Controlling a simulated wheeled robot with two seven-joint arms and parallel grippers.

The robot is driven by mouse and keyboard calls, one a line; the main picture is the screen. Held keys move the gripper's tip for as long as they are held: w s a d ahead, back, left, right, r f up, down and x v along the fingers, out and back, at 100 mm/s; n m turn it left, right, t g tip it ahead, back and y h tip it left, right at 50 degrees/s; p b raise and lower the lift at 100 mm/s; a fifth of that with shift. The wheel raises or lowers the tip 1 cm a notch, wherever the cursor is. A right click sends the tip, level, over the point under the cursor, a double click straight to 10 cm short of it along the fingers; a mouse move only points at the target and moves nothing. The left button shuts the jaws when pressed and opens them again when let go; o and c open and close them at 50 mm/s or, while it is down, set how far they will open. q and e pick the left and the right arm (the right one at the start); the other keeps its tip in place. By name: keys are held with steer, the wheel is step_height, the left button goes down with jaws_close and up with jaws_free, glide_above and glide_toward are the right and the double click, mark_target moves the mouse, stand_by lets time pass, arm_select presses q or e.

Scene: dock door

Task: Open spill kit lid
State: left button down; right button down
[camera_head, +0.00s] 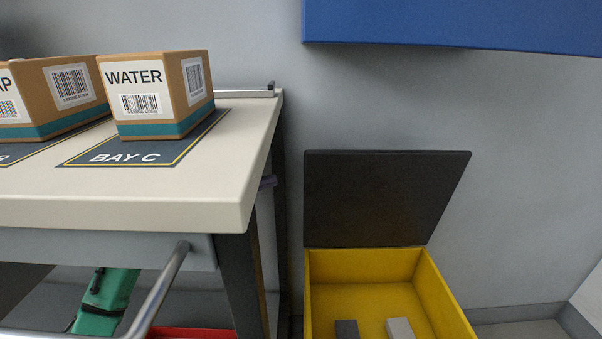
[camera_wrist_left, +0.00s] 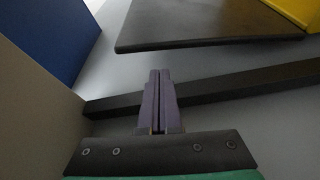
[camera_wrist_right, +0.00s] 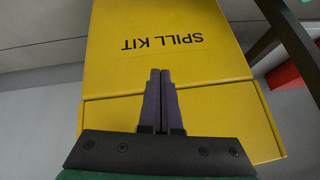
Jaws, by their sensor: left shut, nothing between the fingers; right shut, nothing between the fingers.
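The spill kit is a yellow box (camera_head: 365,264) at lower right in the head view. Its black lid (camera_head: 385,198) stands up at the back, open, near the wall. In the left wrist view the lid (camera_wrist_left: 205,22) is at the top, apart from my left gripper (camera_wrist_left: 160,72), which is shut and empty. My right gripper (camera_wrist_right: 160,72) is shut and empty in front of the box's lettered yellow face (camera_wrist_right: 165,70); contact cannot be told.
A dark block (camera_head: 346,329) and a pale block (camera_head: 400,328) are inside the box. A table (camera_head: 190,212) with a WATER carton (camera_head: 155,95) on a BAY C mat stands at left, close to the box. A blue panel (camera_head: 450,25) hangs above. Bare floor lies right of the box.

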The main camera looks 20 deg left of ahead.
arm_select(q)
steer(key=x, duration=0.8)
steer(key=shift+f, duration=0.3)
arm_select(e)
steer(key=shift+a+f, duration=0.1)
steer(key=shift+f, duration=0.05)
arm_select(q)
steer(key=shift+f, duration=0.1)
arm_select(e)
steer(key=shift+w, duration=0.1)
